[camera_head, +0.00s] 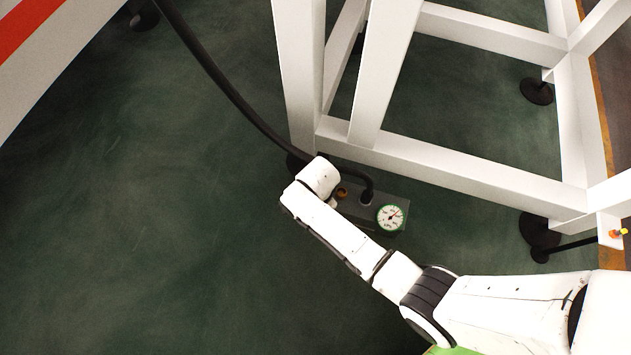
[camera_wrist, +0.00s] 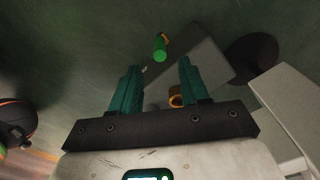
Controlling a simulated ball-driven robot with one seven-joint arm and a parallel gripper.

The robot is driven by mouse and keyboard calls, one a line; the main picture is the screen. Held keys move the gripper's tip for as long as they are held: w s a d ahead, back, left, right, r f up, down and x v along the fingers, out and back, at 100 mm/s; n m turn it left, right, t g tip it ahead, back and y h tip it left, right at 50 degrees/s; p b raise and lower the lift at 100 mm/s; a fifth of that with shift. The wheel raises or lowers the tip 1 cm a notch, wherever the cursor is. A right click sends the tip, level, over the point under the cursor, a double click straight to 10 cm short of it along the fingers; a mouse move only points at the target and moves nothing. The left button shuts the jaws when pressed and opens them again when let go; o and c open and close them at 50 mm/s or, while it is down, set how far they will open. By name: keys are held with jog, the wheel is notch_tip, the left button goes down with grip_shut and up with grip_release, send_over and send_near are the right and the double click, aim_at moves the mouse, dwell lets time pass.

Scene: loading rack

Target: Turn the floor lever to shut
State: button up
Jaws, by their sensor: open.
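In the wrist view, a small lever with a bright green handle (camera_wrist: 160,50) and a yellow-orange end stands by a grey block (camera_wrist: 203,62) on the floor. My gripper (camera_wrist: 160,65) is open, its two teal fingers apart. The green handle appears just beyond the fingertips, roughly centred between them; I see no contact, and the depth gap is hard to judge. An orange ring-like fitting (camera_wrist: 175,97) shows between the fingers. In the head view, my arm covers the gripper and the lever; the grey block (camera_head: 368,219) shows beside my wrist.
A round dial gauge (camera_head: 391,217) sits on the block. A black hose (camera_head: 235,95) runs across the floor to this spot. A white rack frame (camera_head: 450,170) stands close behind the block, on dark feet (camera_head: 537,91). The green floor at left is clear.

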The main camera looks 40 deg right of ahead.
notch_tip(320, 180, down, 9)
jog(key=b, duration=0.5)
jog(key=shift+f, duration=0.2)
jog(key=shift+c, duration=0.3)
grip_shut()
